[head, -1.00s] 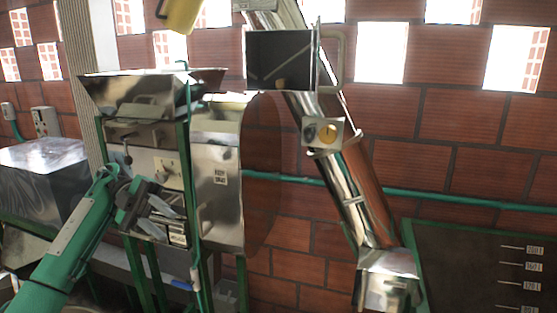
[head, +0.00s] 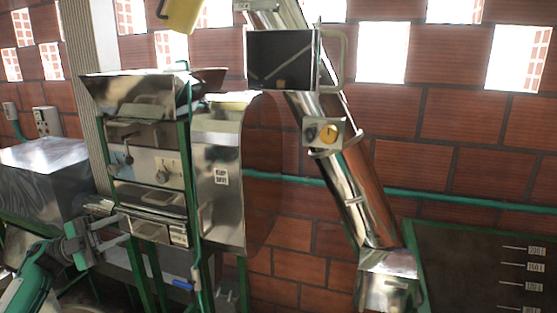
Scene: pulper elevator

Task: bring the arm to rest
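My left arm comes in at the lower left corner. Its gripper (head: 122,231) is in front of the lower left part of the steel pulper (head: 143,165). The two grey fingers point right and stand apart, with nothing seen between them. Whether a finger touches the machine's green frame behind cannot be told. My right arm and gripper are not in view.
A slanted steel elevator tube (head: 352,195) with an open box (head: 281,60) on top stands right of the pulper. A metal-topped block (head: 42,160) stands at the left. A dark panel with labelled marks (head: 470,265) is at the lower right. A brick wall (head: 450,130) is behind.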

